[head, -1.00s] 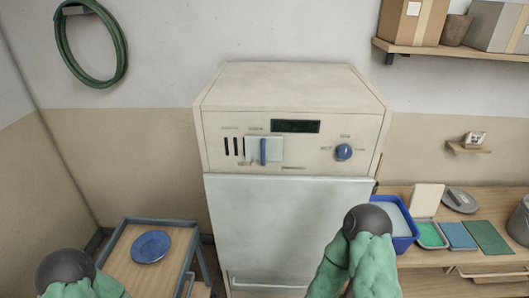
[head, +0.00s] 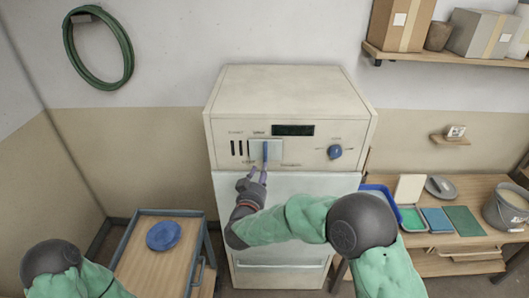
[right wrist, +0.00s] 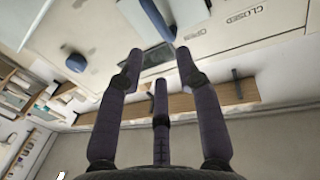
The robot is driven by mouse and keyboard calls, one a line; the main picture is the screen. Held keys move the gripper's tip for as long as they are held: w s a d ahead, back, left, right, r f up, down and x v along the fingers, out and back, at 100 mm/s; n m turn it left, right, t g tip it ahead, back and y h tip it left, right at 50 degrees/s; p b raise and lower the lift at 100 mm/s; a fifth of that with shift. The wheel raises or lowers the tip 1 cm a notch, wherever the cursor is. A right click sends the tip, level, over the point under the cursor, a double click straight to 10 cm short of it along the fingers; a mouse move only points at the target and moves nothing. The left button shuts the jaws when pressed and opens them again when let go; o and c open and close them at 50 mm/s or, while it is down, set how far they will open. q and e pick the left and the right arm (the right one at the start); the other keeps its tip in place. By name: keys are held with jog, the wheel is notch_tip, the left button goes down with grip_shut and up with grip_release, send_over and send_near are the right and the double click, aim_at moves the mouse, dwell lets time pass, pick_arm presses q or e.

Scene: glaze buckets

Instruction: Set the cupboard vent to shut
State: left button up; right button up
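The cream cupboard (head: 290,95) stands in the middle of the head view. Its vent is a pale sliding plate (head: 275,157) with an upright blue tab (head: 265,151); dark slots (head: 237,148) show uncovered to its left. In the right wrist view, the blue tab (right wrist: 157,18) is just beyond the fingertips, near the word OPEN (right wrist: 190,35); CLOSED (right wrist: 247,15) is farther along. My right gripper (head: 258,174) is just below the tab; its fingers (right wrist: 159,58) are apart with nothing between them. My left gripper is out of view.
A blue knob (head: 335,152) is to the right on the same panel, below a dark display (head: 293,130). A trolley (head: 140,258) with a blue plate (head: 163,236) stands left. A bench (head: 470,190) with trays and a bucket (head: 507,211) is at right.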

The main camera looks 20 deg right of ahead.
aim_at(266, 155)
jog(key=x, duration=1)
jog(key=shift+w+d+f, duration=0.1)
jog(key=shift+w, duration=0.1)
jog(key=shift+c, duration=0.3)
